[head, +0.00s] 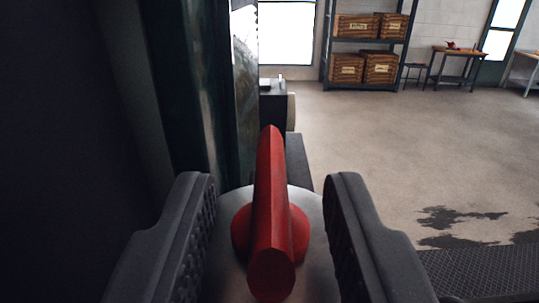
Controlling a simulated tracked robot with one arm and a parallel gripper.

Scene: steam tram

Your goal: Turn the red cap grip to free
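The red cap grip (270,210) is a long red bar on a round red base, set on a round grey metal cap (312,215). The bar points away from me, nearly upright in the picture, leaning very slightly. My gripper (272,195) is open, with one dark ribbed finger on each side of the bar. Gaps show between both fingers and the red grip. The lower part of the cap is hidden behind the grip and fingers.
A dark green post (200,90) stands close on the left. Behind, a shelf (367,45) holds several wooden crates. A small table (460,53) stands at the back right. The concrete floor (385,130) on the right is largely clear, with dark stains and a metal grating (490,270).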

